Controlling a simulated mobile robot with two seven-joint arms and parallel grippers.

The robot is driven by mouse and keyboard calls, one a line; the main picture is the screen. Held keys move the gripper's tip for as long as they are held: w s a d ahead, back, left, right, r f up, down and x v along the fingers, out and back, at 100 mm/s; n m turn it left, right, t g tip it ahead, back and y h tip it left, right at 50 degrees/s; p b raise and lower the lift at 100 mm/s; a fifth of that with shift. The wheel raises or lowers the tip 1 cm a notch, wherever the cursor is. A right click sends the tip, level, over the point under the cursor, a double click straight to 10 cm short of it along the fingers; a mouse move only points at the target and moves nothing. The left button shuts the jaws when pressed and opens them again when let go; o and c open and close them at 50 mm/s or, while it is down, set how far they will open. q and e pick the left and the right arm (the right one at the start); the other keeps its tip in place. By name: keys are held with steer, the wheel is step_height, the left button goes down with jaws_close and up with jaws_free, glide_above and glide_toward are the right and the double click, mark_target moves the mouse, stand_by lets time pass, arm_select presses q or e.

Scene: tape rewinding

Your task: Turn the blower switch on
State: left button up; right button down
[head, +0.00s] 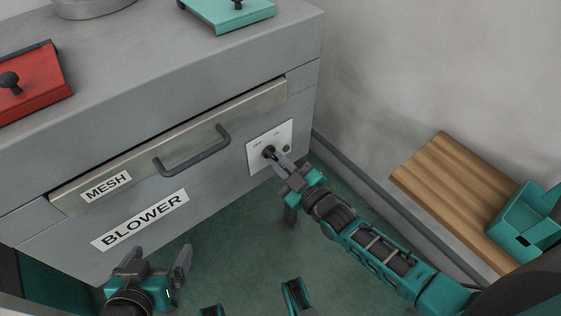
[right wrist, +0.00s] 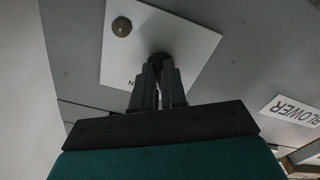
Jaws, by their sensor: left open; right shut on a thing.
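The blower switch (head: 268,151) is a dark knob on a white plate (head: 256,162) on the grey cabinet's front, right of the BLOWER label (head: 139,220). Small print sits above it; its exact setting is hard to read. My right gripper (head: 274,155) is shut on the knob, its fingers hiding much of it. In the right wrist view, the closed fingers (right wrist: 158,80) meet the dark knob (right wrist: 158,58) at the white plate (right wrist: 190,32). My left gripper (head: 157,268) is open and empty, low in front of the cabinet.
A drawer labelled MESH (head: 106,186) with a dark handle (head: 192,154) is above the BLOWER label. A small round fitting (head: 287,148) sits beside the switch. A wooden board (head: 440,185) and teal box (head: 520,225) lie right. A red lidded piece (head: 35,85) is on top.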

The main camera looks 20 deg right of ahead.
steer(key=shift+m, duration=0.4)
steer(key=shift+m+p, duration=0.4)
steer(key=shift+m, duration=0.2)
steer(key=m+p, duration=0.1)
steer(key=m, duration=0.3)
steer(key=shift+s+a, duration=0.1)
steer(key=m, duration=0.5)
steer(key=shift+a+m, duration=0.1)
steer(key=shift+m, duration=0.3)
steer(key=c, duration=1.2)
jaws_free()
